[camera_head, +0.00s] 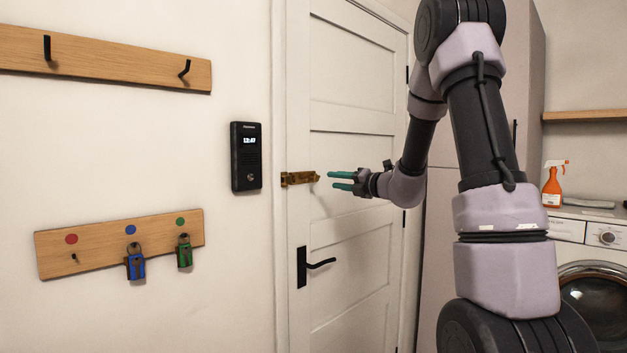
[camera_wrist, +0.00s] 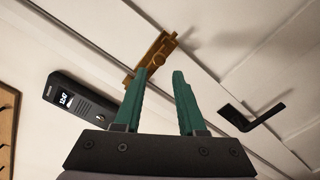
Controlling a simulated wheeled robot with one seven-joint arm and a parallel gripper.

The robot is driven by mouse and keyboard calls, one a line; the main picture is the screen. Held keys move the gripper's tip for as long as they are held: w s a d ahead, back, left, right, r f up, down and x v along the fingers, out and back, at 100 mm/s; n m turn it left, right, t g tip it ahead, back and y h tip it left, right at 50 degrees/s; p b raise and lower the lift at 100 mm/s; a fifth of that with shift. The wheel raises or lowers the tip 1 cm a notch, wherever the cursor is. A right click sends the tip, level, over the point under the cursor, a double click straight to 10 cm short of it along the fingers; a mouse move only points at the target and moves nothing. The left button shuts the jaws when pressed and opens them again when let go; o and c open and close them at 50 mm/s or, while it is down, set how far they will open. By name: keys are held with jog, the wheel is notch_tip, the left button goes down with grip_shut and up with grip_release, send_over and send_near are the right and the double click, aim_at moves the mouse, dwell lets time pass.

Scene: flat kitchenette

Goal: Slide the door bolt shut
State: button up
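The brass door bolt (camera_head: 299,178) is mounted across the left edge of the white door (camera_head: 345,120) and its frame. In the wrist view the bolt (camera_wrist: 152,55) lies just beyond my fingertips, nearer the left finger. My gripper (camera_head: 331,180) is to the right of the bolt in the head view, with its green fingers pointing left at it. In the wrist view my gripper (camera_wrist: 164,76) has its fingers apart with nothing between them. A small gap appears to separate fingertips and bolt; contact cannot be told. How far the bolt's bar extends is too small to tell.
A black door handle (camera_head: 315,265) sits below the bolt. A black wall panel (camera_head: 246,156) hangs left of the door frame. The washing machine (camera_head: 590,240) stands at the right.

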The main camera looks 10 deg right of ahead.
aim_at(317, 178)
jog(key=x, duration=1)
jog(key=shift+a, duration=0.15)
grip_shut()
dwell(1.0)
